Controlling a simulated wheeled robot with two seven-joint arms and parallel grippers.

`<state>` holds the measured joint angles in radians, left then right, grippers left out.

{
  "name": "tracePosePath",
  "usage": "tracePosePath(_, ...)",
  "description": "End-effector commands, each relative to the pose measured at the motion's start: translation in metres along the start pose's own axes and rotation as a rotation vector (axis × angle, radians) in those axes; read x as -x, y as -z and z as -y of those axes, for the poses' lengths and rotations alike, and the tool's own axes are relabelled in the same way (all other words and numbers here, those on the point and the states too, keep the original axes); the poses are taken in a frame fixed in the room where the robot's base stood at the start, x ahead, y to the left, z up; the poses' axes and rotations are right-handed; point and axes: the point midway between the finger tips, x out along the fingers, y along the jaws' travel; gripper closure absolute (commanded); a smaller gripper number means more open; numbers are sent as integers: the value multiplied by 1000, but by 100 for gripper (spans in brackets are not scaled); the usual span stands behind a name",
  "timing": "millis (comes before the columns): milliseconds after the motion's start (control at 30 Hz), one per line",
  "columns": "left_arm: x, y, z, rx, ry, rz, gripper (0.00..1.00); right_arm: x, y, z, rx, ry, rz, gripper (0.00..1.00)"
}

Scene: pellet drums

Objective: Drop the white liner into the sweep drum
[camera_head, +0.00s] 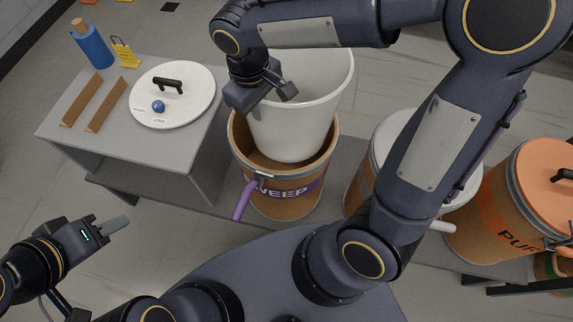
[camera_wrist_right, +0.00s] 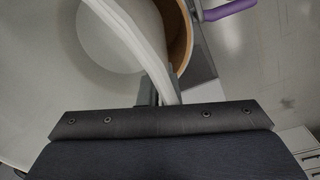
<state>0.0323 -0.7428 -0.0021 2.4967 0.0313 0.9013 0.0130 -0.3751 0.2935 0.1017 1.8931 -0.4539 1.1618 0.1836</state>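The white liner (camera_head: 305,115) is a tall tapered bucket shape with an open top. My right gripper (camera_head: 286,91) is shut on its rim at the left side; in the right wrist view the fingers (camera_wrist_right: 158,92) pinch the white rim (camera_wrist_right: 135,40). The sweep drum (camera_head: 285,198) is brown with a purple SWEEP band and an open mouth. The liner's lower end overlaps the drum mouth, slightly tilted; I cannot tell how deep it sits. My left gripper (camera_head: 112,229) is empty at the lower left, away from the drum; its finger gap is unclear.
A grey table (camera_head: 200,130) at left holds a white lid (camera_head: 190,105) with a black handle, a blue bottle (camera_head: 91,46), a yellow sign (camera_head: 125,52) and brown strips. A purple handle (camera_head: 243,203) juts from the drum front. A white-topped drum (camera_head: 395,133) and an orange-lidded drum (camera_head: 545,175) stand right.

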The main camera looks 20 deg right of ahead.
Motion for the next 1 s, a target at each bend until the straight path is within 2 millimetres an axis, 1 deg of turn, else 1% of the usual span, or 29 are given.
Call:
tracePosePath(33, -9, -5, 4, 0, 0, 0, 64, -12, 0, 1, 0, 0, 0, 100)
tracePosePath(133, -15, -8, 7, 0, 0, 0, 64, -20, 0, 1, -1, -1, 0, 100)
tracePosePath(233, -17, -9, 8, 0, 0, 0, 64, -24, 0, 2, -1, -1, 0, 100)
tracePosePath(467, -16, -8, 7, 0, 0, 0, 64, -23, 0, 2, -1, -1, 0, 100)
tracePosePath(600, -16, -8, 7, 0, 0, 0, 64, -23, 0, 2, -1, -1, 0, 82)
tracePosePath(700, -16, -8, 7, 0, 0, 0, 64, -23, 0, 2, -1, -1, 0, 71)
tracePosePath(933, -16, -8, 7, 0, 0, 0, 64, -23, 0, 2, -1, 0, 1, 71)
tracePosePath(1000, -16, -8, 7, 0, 0, 0, 64, -20, 0, 2, -1, 0, -1, 71)
